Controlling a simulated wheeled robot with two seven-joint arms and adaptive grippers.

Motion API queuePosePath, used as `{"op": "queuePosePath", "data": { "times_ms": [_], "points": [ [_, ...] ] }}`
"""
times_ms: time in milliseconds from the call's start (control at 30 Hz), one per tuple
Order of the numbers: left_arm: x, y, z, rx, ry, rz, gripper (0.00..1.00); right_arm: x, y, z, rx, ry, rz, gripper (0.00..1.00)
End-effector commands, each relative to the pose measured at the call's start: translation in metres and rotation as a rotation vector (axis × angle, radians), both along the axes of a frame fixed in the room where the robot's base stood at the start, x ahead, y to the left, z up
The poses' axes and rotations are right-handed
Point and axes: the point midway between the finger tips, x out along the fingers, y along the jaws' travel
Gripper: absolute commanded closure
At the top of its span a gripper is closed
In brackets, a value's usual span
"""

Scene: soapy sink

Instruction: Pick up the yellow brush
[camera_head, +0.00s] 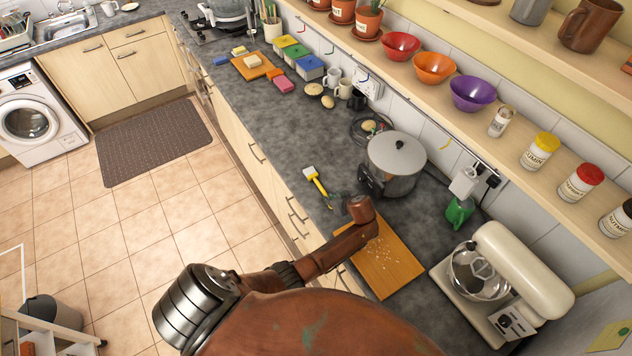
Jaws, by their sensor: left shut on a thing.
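The yellow brush (319,186) is at the front edge of the grey worktop, left of the big lidded pot. It has a yellow handle and a pale head that points away from me. My left gripper (333,203), dark and small in the view, is at the near end of the handle and is shut on it. I cannot tell whether the brush is lifted off the worktop. My brown left arm reaches over the cutting board from below. My right gripper is not in view.
A wooden cutting board (402,270) with crumbs lies under my forearm. A metal pot (397,160) stands just right of the brush, and a cream stand mixer (520,275) stands at lower right. The worktop (270,125) beyond the brush is clear.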

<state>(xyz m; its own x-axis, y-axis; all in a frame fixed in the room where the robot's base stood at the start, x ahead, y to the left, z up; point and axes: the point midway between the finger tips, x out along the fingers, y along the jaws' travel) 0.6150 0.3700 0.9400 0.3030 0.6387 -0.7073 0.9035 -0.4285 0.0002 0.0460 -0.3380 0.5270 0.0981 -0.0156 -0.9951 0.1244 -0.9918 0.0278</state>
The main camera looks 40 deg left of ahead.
Motion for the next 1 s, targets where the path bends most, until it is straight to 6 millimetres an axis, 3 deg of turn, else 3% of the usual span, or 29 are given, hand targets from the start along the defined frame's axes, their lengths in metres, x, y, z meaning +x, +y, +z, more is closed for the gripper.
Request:
{"op": "queuePosePath", "data": {
  "times_ms": [633,800,1000],
  "points": [
    [0.001,-0.001,0.008,0.000,-0.003,-0.001,1.00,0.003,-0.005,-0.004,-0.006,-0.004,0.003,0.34],
    [-0.002,-0.001,0.032,-0.003,-0.005,0.000,1.00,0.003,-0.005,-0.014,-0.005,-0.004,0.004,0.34],
    [-0.037,-0.004,0.072,-0.005,-0.005,0.002,1.00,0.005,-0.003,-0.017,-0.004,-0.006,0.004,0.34]
  ]
}}
